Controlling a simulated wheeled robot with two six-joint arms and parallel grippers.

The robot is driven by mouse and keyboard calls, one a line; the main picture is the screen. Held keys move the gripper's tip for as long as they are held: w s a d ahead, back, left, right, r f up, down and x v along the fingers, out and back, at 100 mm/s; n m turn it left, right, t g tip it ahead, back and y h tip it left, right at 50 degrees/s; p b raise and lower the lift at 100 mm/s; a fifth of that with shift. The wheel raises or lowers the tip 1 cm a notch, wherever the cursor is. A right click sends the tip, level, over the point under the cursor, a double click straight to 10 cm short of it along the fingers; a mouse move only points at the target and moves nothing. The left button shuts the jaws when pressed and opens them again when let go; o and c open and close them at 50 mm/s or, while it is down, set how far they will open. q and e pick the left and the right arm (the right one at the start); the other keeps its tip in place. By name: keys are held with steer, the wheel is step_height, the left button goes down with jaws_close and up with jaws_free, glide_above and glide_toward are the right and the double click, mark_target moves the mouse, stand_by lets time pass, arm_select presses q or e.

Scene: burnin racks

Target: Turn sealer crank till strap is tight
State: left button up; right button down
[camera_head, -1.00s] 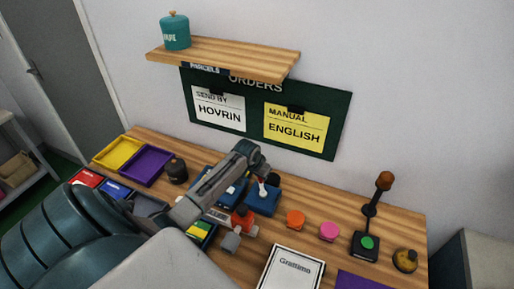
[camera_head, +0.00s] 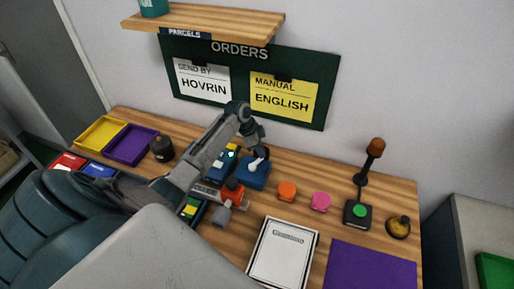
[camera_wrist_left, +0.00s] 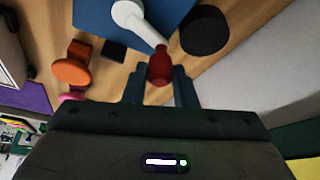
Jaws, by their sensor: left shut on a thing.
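The sealer is a blue box (camera_head: 253,174) on the bench, left of the orange round piece. Its white crank arm (camera_head: 257,164) shows on top. In the left wrist view the white crank arm (camera_wrist_left: 132,17) reaches from the blue body (camera_wrist_left: 95,15) to a dark red knob (camera_wrist_left: 160,66). My left gripper (camera_head: 262,154) is over the sealer. In the left wrist view its two fingers (camera_wrist_left: 160,85) stand on either side of the knob, shut on it. I cannot make out the strap or how tight it is. My right gripper is not in view.
An orange piece (camera_head: 287,191) and a pink piece (camera_head: 320,201) stand right of the sealer. A framed white sheet (camera_head: 283,252) and purple mat (camera_head: 370,266) lie in front. Yellow (camera_head: 82,142) and purple (camera_head: 109,155) trays are left.

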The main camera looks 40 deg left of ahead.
arm_select(q)
steer(key=m+b, duration=0.1)
steer(key=m, duration=0.1)
steer(key=d+m+g+b, duration=0.1)
steer(key=shift+d+m+h, duration=0.3)
steer(key=shift+m+h, duration=0.1)
steer(key=m, duration=0.1)
steer(key=d+m+g+b, duration=0.1)
steer(key=shift+s+m, duration=0.25)
steer(key=shift+m, duration=0.15)
steer(key=m, duration=0.1)
steer(key=s+d+m+g+b, duration=0.1)
steer(key=m, duration=0.1)
steer(key=shift+s+d+m+g+b, duration=0.2)
steer(key=shift+m+g+b, duration=0.1)
steer(key=shift+m, duration=0.3)
steer(key=shift+s+d+m+g+b, duration=0.15)
steer(key=shift+m+g+b, duration=0.15)
steer(key=shift+m, duration=0.3)
steer(key=shift+r, duration=0.1)
steer(key=shift+a, duration=0.1)
steer(key=o, duration=1)
steer(key=shift+s, duration=0.1)
